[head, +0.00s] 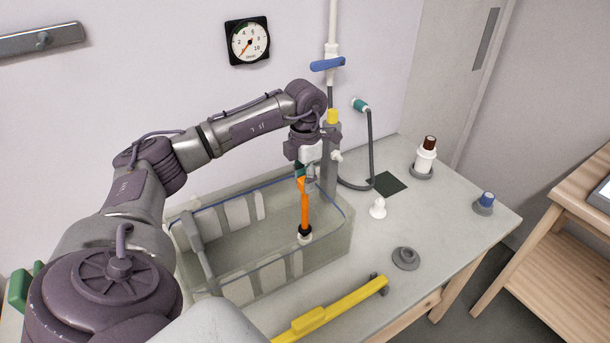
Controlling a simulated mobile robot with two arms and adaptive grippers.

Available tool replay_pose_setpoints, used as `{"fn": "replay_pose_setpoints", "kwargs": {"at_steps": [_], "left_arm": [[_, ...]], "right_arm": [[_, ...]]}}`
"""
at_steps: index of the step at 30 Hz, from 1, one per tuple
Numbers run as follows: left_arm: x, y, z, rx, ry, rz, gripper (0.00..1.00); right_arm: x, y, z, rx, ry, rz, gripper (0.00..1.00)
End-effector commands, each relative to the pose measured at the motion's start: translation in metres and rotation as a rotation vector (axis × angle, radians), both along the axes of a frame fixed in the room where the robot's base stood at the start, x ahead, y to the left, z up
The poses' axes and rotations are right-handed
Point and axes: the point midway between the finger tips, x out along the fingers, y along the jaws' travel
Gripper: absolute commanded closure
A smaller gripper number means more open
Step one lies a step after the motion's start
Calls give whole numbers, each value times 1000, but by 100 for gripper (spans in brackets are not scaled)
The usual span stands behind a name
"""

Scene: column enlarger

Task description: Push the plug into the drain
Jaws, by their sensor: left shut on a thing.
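The plug is a long orange handle (305,208) with a black stopper (305,231) at its lower end. It stands about upright inside the clear-walled tank (340,243), near the tank's right end. My left gripper (303,177) is above the tank and shut on the top of the orange handle. A pale ring (304,239), which looks like the drain, shows just under the black stopper. The stopper hides most of it, and I cannot tell whether the stopper is above it or seated in it. My right gripper is not in view.
A grey pipe with a blue valve handle (327,64) rises behind the tank. A yellow bar (335,312) lies in front. A white knob (378,208), a grey disc (405,258) and bottles (426,156) stand on the table to the right, with bare tabletop between them.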

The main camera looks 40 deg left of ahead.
Motion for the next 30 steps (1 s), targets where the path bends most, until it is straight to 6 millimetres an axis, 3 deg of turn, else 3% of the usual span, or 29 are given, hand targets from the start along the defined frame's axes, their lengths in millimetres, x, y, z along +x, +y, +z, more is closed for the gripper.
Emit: {"fn": "replay_pose_setpoints", "kwargs": {"at_steps": [30], "left_arm": [[0,0,-10,0,0,0,100]], "right_arm": [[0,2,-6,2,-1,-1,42]]}}
